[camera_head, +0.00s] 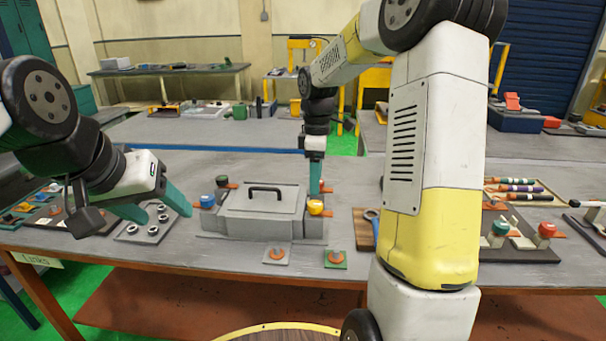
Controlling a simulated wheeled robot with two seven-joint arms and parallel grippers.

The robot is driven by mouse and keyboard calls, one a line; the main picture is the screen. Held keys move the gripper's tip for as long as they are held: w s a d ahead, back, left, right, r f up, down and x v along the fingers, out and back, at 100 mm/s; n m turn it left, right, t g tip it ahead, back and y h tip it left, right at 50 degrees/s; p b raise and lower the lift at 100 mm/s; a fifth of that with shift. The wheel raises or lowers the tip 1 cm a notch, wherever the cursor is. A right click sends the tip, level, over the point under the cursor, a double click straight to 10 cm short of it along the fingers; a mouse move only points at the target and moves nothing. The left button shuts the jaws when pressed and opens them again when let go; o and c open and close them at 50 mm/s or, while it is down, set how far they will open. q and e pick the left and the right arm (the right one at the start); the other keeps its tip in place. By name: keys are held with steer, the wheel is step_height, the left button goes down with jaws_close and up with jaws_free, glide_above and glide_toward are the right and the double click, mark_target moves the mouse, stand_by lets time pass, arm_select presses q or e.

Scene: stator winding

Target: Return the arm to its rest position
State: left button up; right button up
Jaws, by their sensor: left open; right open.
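My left gripper (166,214) reaches in from the left with its teal fingers spread apart and empty. It is above the workbench, left of a grey box (230,199) with a black handle. My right arm crosses the right half of the view, large and close, and bends over toward the middle. My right gripper (315,188) points down at the back right of the grey box, near an orange piece. Only one teal finger shows clearly there, and nothing is visibly held. Whether it touches anything cannot be told.
The workbench (348,281) holds a plate with several metal rings (153,232) under my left gripper. Blue (207,201) and yellow (315,207) knobs flank the box. Two small plates with orange parts (277,255) lie in front. Coloured rods (515,188) lie at the right.

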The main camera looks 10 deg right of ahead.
steer(key=shift+s+r, duration=0.2)
steer(key=shift+r, duration=0.1)
steer(key=s+a+r+m+t, duration=0.1)
steer(key=s+r+m+t, duration=0.1)
steer(key=s, duration=0.5)
steer(key=s+r+m+t+y, duration=0.1)
steer(key=s+r+m+t, duration=0.1)
steer(key=s+r+m, duration=0.2)
steer(key=s+a+r+m+t+y, duration=0.1)
steer(key=s+r+m+t, duration=0.1)
steer(key=s+r+m, duration=0.2)
steer(key=s+m, duration=0.3)
steer(key=s, duration=0.5)
steer(key=shift+s+a+m, duration=0.2)
steer(key=shift+a+m, duration=0.15)
steer(key=shift+m, duration=0.05)
